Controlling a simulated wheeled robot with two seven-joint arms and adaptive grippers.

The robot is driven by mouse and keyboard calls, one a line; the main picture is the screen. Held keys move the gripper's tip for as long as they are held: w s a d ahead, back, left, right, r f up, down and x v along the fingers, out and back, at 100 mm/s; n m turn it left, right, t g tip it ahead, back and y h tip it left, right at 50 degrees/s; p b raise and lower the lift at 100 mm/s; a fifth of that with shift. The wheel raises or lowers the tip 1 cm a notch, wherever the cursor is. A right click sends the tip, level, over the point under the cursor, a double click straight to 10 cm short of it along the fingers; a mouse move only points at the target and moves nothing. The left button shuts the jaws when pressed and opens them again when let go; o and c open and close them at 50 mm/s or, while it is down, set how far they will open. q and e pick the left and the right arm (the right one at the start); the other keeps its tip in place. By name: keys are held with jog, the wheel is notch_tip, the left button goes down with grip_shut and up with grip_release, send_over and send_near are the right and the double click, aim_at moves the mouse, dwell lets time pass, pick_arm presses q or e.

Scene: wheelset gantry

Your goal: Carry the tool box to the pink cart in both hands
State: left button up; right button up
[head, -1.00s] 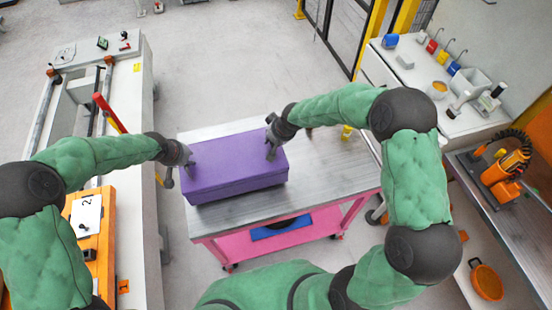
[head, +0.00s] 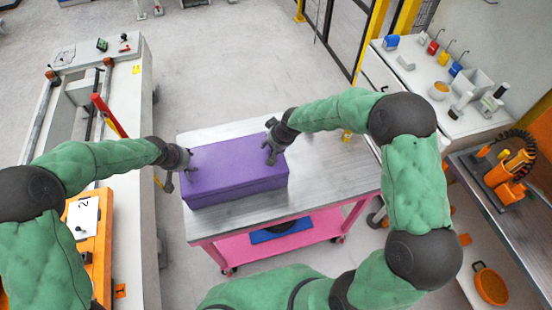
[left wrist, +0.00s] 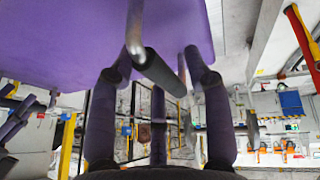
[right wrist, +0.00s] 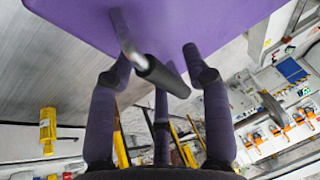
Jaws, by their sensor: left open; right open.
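The purple tool box (head: 235,170) sits on the grey metal top of the pink cart (head: 330,175), towards its left end. My left gripper (head: 179,170) is at the box's left end, and my right gripper (head: 270,145) is at its right end. In the left wrist view a bar handle with a dark grip (left wrist: 160,72) lies between the spread fingers (left wrist: 155,65). In the right wrist view a similar handle (right wrist: 160,76) lies between the spread fingers (right wrist: 155,50). Both grippers are open. The box's underside contact is hidden in the wrist views.
A long machine bench with an orange panel (head: 92,240) stands close on the left. A white counter (head: 410,75) with small tools is at the right, beside a small orange robot arm (head: 508,175). The cart's pink lower shelf (head: 240,249) holds a blue item. Open floor lies behind the cart.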

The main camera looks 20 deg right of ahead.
pick_arm(q)
jog(key=shift+r, duration=0.1)
jog(key=v, duration=1.1)
jog(key=shift+s+r, duration=0.15)
jog(key=shift+r, duration=0.2)
pick_arm(e)
jog(key=v, duration=1.2)
pick_arm(q)
jog(key=shift+f, duration=0.1)
pick_arm(e)
jog(key=shift+s+d, duration=0.1)
